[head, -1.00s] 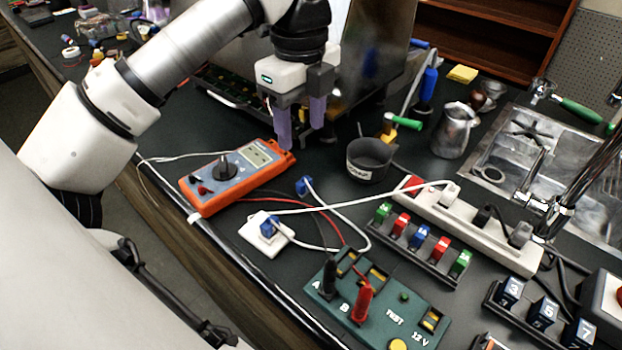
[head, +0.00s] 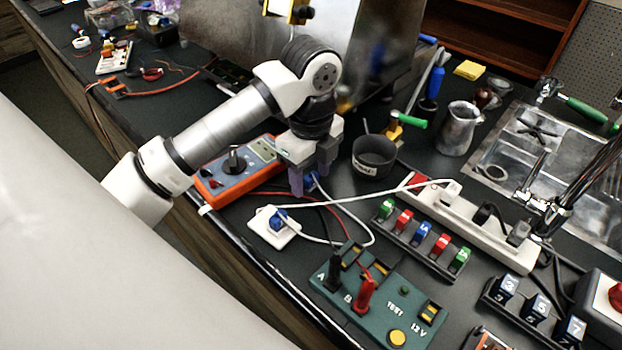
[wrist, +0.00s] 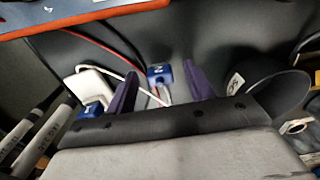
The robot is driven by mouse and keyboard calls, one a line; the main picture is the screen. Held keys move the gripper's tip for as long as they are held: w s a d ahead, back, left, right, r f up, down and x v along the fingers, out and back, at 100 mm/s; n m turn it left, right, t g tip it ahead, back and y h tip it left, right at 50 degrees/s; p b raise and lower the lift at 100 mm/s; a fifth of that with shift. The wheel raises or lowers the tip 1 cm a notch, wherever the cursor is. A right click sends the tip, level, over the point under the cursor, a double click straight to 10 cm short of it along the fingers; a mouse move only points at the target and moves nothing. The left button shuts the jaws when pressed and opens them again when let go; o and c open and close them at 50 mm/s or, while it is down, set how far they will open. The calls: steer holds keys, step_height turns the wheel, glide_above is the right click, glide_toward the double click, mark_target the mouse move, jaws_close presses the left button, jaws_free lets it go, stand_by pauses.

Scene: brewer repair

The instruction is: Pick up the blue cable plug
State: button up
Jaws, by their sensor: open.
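A blue cable plug (wrist: 160,73) with a white cable lies on the dark bench. In the wrist view it sits between my two purple fingertips, slightly beyond them. In the head view the plug (head: 311,181) is partly hidden behind my gripper (head: 309,184), which is low over the bench beside it. My gripper (wrist: 160,88) is open, with nothing held between the fingers. A second blue plug (head: 278,220) sits in a white square socket block (head: 262,232); it also shows in the wrist view (wrist: 90,110).
An orange multimeter (head: 232,187) lies left of my gripper. A dark round cup (head: 374,157) stands close on the right. A green test box (head: 405,285) with probes, a rack of coloured plugs (head: 422,236) and a white power strip (head: 480,226) fill the right side.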

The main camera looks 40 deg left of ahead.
steer(key=shift+c, duration=0.3)
steer(key=c, duration=1)
